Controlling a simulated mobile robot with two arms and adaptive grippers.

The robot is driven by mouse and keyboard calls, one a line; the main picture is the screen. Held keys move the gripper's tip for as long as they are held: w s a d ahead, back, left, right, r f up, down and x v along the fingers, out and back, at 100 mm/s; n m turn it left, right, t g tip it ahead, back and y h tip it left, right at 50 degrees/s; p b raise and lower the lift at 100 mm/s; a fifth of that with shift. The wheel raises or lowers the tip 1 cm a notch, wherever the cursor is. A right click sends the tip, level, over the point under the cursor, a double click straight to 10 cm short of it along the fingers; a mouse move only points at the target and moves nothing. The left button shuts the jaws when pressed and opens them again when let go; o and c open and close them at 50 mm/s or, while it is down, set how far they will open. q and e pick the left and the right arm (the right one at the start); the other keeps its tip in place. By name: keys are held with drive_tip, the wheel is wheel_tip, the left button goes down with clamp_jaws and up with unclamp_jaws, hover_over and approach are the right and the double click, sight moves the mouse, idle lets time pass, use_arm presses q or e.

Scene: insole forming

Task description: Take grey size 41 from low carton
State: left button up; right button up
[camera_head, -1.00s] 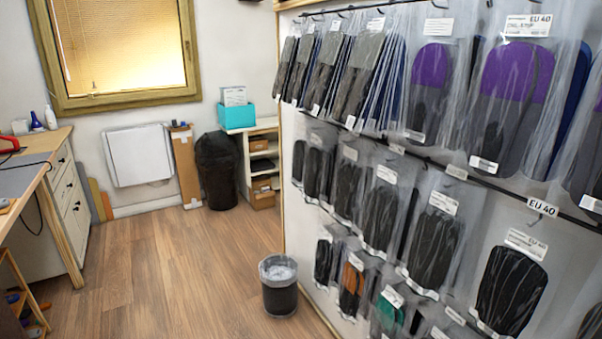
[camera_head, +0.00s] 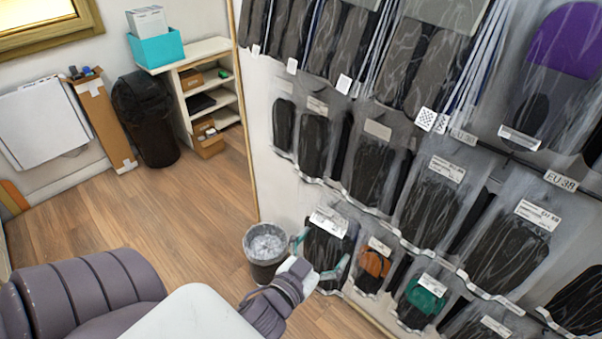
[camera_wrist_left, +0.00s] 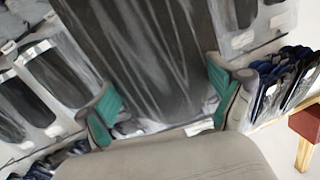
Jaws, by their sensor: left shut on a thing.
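My left gripper (camera_head: 318,262) reaches in low at the bottom of the head view, its teal finger pads on either side of a clear bag with a dark insole (camera_head: 326,248) and a white label. In the left wrist view the gripper (camera_wrist_left: 163,103) is shut on this bag (camera_wrist_left: 150,50), which stands large between the pads. Its size print cannot be read. A low brown carton (camera_head: 209,146) sits at the foot of the white shelf unit, its contents not clear. My right gripper is not in view.
Rows of bagged insoles hang on the wall rack (camera_head: 430,205) to the right, close to the gripper. A waste bin (camera_head: 268,262) stands just left of the gripper. A black bin (camera_head: 146,120) stands farther back. The wooden floor (camera_head: 190,210) between is clear.

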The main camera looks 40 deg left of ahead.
sight(303, 211)
use_arm(q)
drive_tip(key=shift+n+g+y, duration=0.5)
drive_tip(key=shift+n+y, duration=0.1)
drive_tip(key=shift+y, duration=0.2)
drive_tip(key=w+a+r+p, duration=0.1)
drive_tip(key=a+p, duration=0.1)
drive_tip(key=w+a+r+p, duration=0.1)
drive_tip(key=a+r+p, duration=0.1)
drive_tip(key=w+a+r+p, duration=0.1)
drive_tip(key=a+r+p, duration=0.1)
drive_tip(key=shift+w+a, duration=0.2)
drive_tip(key=shift+a, duration=0.2)
drive_tip(key=shift+w+a, duration=0.1)
drive_tip(key=shift+a, duration=0.1)
drive_tip(key=shift+w+a, duration=0.1)
drive_tip(key=shift+w, duration=0.05)
drive_tip(key=w+b, duration=0.1)
drive_tip(key=w, duration=0.6)
drive_tip(key=shift+w+d+f, duration=0.15)
drive_tip(key=shift+w+d, duration=0.1)
drive_tip(key=shift+w, duration=0.1)
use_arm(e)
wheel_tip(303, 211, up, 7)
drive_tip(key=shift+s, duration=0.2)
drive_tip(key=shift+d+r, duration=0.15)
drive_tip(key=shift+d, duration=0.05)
